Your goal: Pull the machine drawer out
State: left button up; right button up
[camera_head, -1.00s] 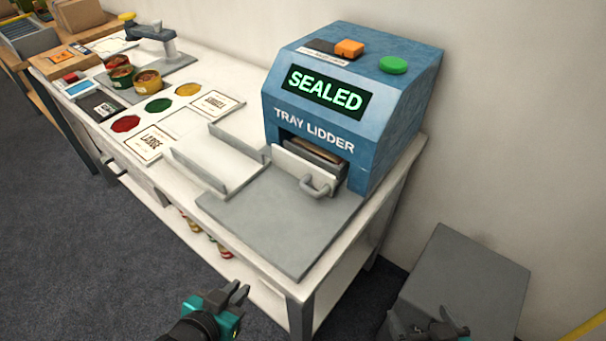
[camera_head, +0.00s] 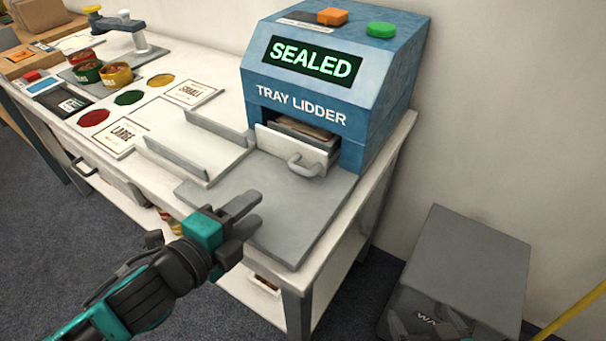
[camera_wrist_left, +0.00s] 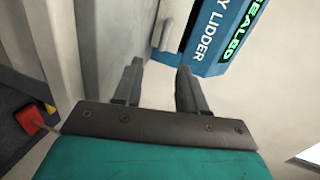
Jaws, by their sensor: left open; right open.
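The blue tray lidder (camera_head: 330,100) stands on the white table, its display reading SEALED. Its white drawer front (camera_head: 276,146) with a grey handle (camera_head: 306,166) sits at the machine's opening, with a tray partly visible behind it. My left gripper (camera_head: 252,208) is open and empty over the front edge of the grey plate, in front of and left of the handle. In the left wrist view its two fingers (camera_wrist_left: 158,92) point toward the machine (camera_wrist_left: 210,40) and the handle (camera_wrist_left: 166,34), apart from it. My right gripper (camera_head: 440,330) is at the bottom edge, partly cut off.
A grey plate (camera_head: 270,215) lies before the machine. A white channel with grey rails (camera_head: 190,150) is left of it. Cans (camera_head: 116,75), coloured discs and label cards lie further left. A grey bin (camera_head: 465,265) stands on the floor at right.

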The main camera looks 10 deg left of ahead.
aim_at(299, 173)
pick_arm(q)
jog(key=shift+w+d+r+m, duration=0.15)
jog(key=shift+w+d+m, duration=0.05)
jog(key=shift+m, duration=0.2)
jog(key=shift+w+d, duration=0.1)
jog(key=shift+w, duration=0.15)
jog(key=b+x, duration=0.1)
jog(key=x, duration=1.1)
jog(key=shift+w+d+r, duration=0.1)
jog(key=shift+d, duration=0.05)
grip_shut()
